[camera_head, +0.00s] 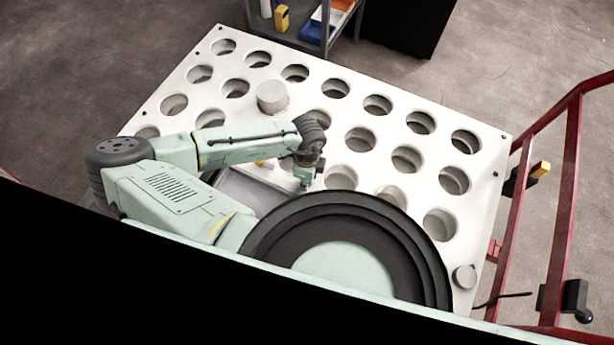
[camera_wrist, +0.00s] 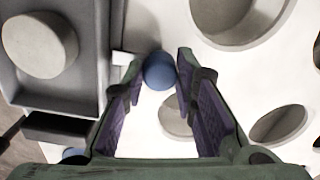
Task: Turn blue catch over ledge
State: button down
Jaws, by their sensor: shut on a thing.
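The blue catch shows in the wrist view as a rounded blue knob (camera_wrist: 159,71) between my fingertips, beside the right edge of a grey tray. My gripper (camera_wrist: 157,78) is shut on it, one purple-padded finger on each side. A small pale bracket (camera_wrist: 124,58) juts from the tray's edge just left of the knob; I cannot tell whether it is the ledge. In the head view my gripper (camera_head: 305,178) points down at the white perforated table, by the tray's right side. The catch is too small to make out there.
The grey tray (camera_wrist: 88,95) holds a grey cylinder (camera_wrist: 40,44). A second blue piece (camera_wrist: 74,154) shows partly at lower left. The white table (camera_head: 305,95) has many round holes, with a grey cylinder (camera_head: 272,97) on top. A red frame (camera_head: 560,200) stands on the right.

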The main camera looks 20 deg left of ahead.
jog(key=shift+w, duration=0.1)
jog(key=c, duration=1.3)
grip_release()
notch_tip(320, 180, up, 12)
